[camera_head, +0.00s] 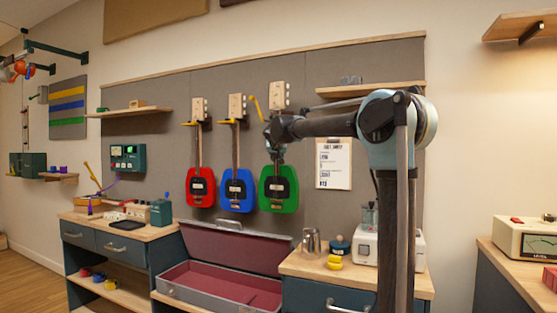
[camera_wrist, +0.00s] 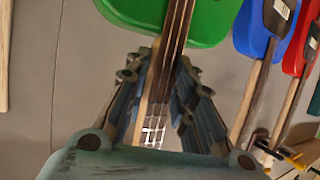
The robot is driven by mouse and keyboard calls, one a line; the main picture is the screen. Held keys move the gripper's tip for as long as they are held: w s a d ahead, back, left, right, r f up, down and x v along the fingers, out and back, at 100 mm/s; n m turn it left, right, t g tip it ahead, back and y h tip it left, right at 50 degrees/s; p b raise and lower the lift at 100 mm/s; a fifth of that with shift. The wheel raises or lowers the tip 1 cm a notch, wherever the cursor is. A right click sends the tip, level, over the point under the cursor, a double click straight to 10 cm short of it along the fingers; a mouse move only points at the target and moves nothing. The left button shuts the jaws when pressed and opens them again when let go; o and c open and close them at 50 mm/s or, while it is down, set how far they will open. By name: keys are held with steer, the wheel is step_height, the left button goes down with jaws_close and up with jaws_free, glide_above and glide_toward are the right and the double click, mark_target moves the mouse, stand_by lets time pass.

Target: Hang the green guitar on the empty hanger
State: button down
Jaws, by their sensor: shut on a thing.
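The green guitar (camera_head: 278,189) is upright in front of the grey wall panel, right of the blue guitar (camera_head: 237,190). My gripper (camera_head: 275,153) is shut around its neck, above the body. In the wrist view, the neck runs between my gripper's fingers (camera_wrist: 158,80), with the green body (camera_wrist: 200,22) beyond and the pale headstock (camera_wrist: 153,131) behind them. A thin yellow piece (camera_head: 257,109) shows left of the green guitar's headstock (camera_head: 279,95). My arm covers the area below that headstock, so I cannot tell whether a hanger there supports the guitar.
The red guitar (camera_head: 201,187) and blue guitar hang to the left on dark hangers with yellow tips. An open case (camera_head: 215,285) with red lining lies below. A shelf (camera_head: 370,89) and clipboard (camera_head: 334,165) are on the wall to the right. A metal cup (camera_head: 311,241) stands on the bench.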

steer(key=shift+w+d, duration=0.25)
steer(key=shift+w, duration=0.45)
steer(key=shift+w+d, duration=0.25)
steer(key=shift+w, duration=0.45)
steer(key=shift+f, duration=1.25)
stand_by(0.9)
steer(key=c, duration=1.3)
jaws_free()
steer(key=v, duration=1.2)
